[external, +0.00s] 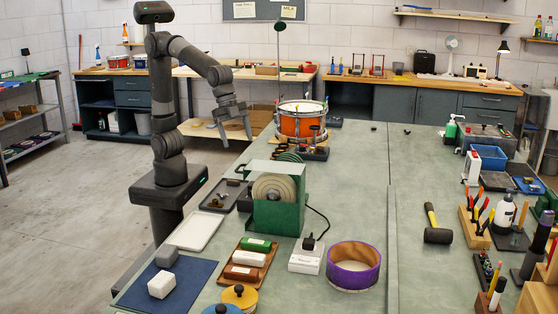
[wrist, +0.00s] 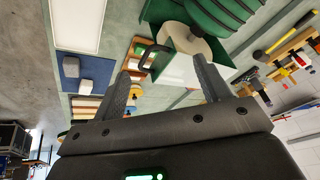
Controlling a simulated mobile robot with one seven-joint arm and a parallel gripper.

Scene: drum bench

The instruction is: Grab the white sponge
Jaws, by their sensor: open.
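A white block that looks like the white sponge (external: 161,285) lies on a dark blue mat (external: 190,287) at the near left corner of the bench. A grey block (external: 166,255) sits just behind it on the mat. In the wrist view the white block (wrist: 86,87) and the grey block (wrist: 70,66) show at left on the mat (wrist: 68,86). My gripper (external: 237,141) is open and empty, raised near the bench's left edge in front of the drum, well away from the white block. Its open fingers (wrist: 163,80) also show in the wrist view.
A white tray (external: 192,231) lies behind the mat. A wooden tray (external: 268,276) with green, white and brown bars is to its right. A purple ring (external: 354,281) and orange drum (external: 302,122) stand on the bench.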

